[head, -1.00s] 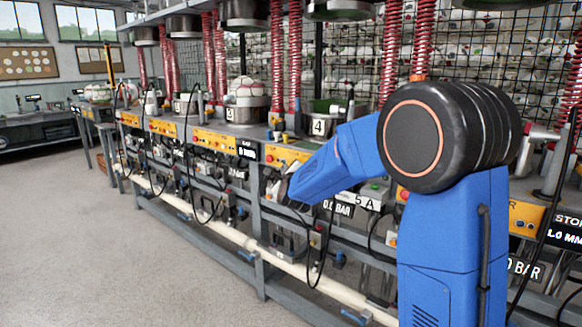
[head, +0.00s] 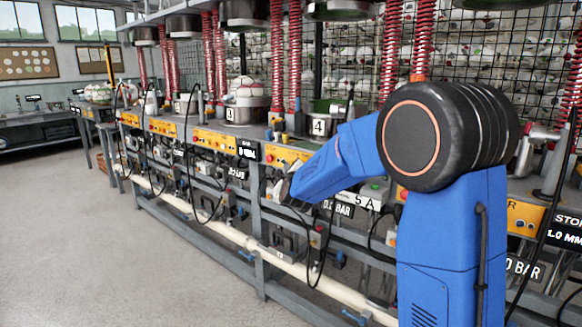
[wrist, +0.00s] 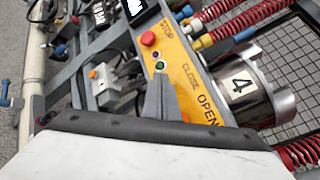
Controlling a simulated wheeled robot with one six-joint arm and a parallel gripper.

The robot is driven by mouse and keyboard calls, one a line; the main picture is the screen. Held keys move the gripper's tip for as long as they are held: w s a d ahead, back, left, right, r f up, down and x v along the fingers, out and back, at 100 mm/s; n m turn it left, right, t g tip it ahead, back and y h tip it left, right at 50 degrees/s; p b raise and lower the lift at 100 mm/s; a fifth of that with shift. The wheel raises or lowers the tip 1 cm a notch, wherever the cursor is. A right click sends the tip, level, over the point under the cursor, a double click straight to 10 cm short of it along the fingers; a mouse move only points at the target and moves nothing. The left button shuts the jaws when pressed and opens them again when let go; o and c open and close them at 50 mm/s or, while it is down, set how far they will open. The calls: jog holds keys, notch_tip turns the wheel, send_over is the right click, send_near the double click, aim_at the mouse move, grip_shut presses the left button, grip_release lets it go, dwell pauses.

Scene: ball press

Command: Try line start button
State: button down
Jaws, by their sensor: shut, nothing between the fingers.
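My gripper (wrist: 158,84) is shut and empty in the wrist view. Its tips lie over the yellow control panel (wrist: 196,84) of station 4, close to a small green button (wrist: 160,65). I cannot tell whether they touch it. A dark button (wrist: 157,55) and a red stop button (wrist: 148,39) sit further up the panel, beside the lettering STOP, CLOSE and OPEN. No label reading line start is legible. In the head view my gripper is small at the end of the blue arm, in front of the yellow panel (head: 287,155).
A metal pot marked 4 (wrist: 243,85) stands beside the panel, with red coiled hoses (wrist: 240,24) near it. A grey box (wrist: 98,82) with cables lies left of the panel. A white pipe (head: 228,232) runs low along the bench. The floor (head: 75,240) at left is clear.

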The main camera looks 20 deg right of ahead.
jog(key=shift+w+d, duration=0.25)
jog(key=shift+d, duration=0.15)
dwell(0.5)
jog(key=shift+s+a, duration=0.1)
jog(key=shift+a, duration=0.05)
jog(key=shift+s+a, duration=0.45)
jog(key=shift+a, duration=0.1)
dwell(0.4)
jog(key=s+a, duration=0.1)
jog(key=a, duration=0.1)
jog(key=s+a, duration=0.2)
dwell(0.4)
dwell(0.6)
